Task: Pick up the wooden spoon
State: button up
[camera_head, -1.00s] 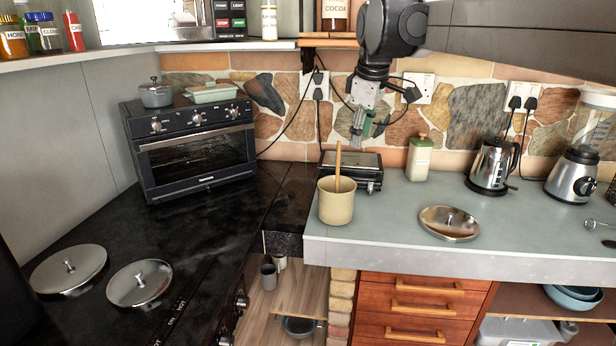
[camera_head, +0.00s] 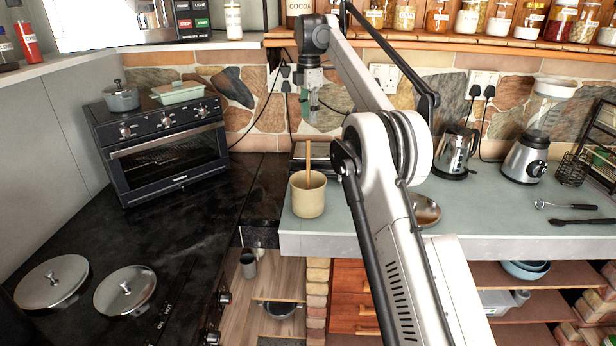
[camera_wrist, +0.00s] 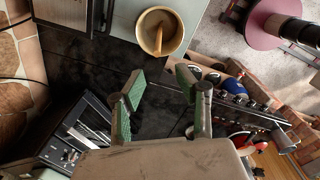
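The wooden spoon (camera_head: 308,160) stands upright in a beige crock (camera_head: 309,198) at the left end of the grey-green counter. Its handle rises above the crock's rim. In the wrist view the spoon (camera_wrist: 158,40) shows inside the crock (camera_wrist: 174,22), at the top middle. My gripper (camera_head: 313,112) hangs above and a little behind the spoon in the head view. In the wrist view its two green-padded fingers (camera_wrist: 161,87) are apart with nothing between them. The spoon lies beyond the fingertips. The spoon's lower end is hidden in the crock.
A black toaster oven (camera_head: 165,150) stands to the left on the dark worktop. A dark appliance (camera_head: 328,157) sits behind the crock. A kettle (camera_head: 455,152) and a blender (camera_head: 528,155) stand to the right. A shelf of jars (camera_head: 490,60) runs above. My arm hides part of the counter.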

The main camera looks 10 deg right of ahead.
aim_at(308, 155)
jog(key=shift+w+f+n, duration=0.35)
jog(key=shift+f+n, duration=0.1)
jog(key=shift+n, duration=0.05)
jog(key=shift+w+f, duration=0.1)
jog(key=shift+f, duration=0.4)
notch_tip(308, 155, down, 8)
jog(key=shift+r, duration=0.1)
jog(key=shift+a+f+p, duration=0.1)
jog(key=shift+f+p, duration=0.5)
jog(key=shift+f, duration=2.1)
grip_shut()
